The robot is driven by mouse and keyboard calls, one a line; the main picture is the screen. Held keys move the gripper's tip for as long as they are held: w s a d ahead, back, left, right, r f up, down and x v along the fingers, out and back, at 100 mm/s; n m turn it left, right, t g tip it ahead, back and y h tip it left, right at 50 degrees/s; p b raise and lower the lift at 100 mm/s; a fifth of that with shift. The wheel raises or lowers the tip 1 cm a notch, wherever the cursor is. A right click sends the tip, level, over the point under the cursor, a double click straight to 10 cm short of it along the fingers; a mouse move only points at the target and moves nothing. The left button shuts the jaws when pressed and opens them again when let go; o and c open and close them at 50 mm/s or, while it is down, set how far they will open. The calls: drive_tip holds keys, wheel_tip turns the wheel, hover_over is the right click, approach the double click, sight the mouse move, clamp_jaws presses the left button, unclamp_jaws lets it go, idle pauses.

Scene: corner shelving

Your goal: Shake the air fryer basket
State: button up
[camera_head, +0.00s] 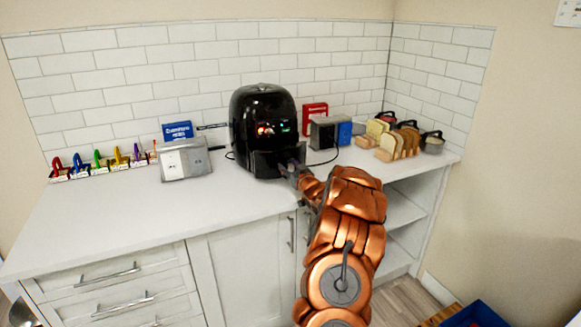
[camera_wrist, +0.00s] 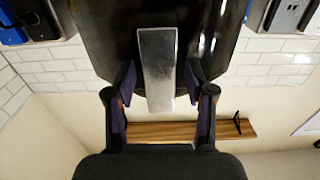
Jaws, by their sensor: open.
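The black air fryer (camera_head: 262,112) stands upright on the counter against the tiled wall, its display lit. Its basket (camera_head: 263,164) is at the lower front; I cannot tell whether it is fully in. My gripper (camera_head: 291,168) is at the basket's front, at the end of my copper arm. In the wrist view, which appears upside down, the grey basket handle (camera_wrist: 157,70) runs between the two fingers of my gripper (camera_wrist: 159,80). The fingers are open, one on each side of the handle, with gaps visible. The fingertips are partly hidden in the head view.
A silver toaster (camera_head: 185,160) and a blue box (camera_head: 178,130) stand left of the fryer. A second toaster (camera_head: 325,132), a red box (camera_head: 314,117) and bread slices (camera_head: 398,142) are to the right. The counter (camera_head: 130,215) is clear at the front left.

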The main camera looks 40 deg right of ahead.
clamp_jaws()
idle(0.5)
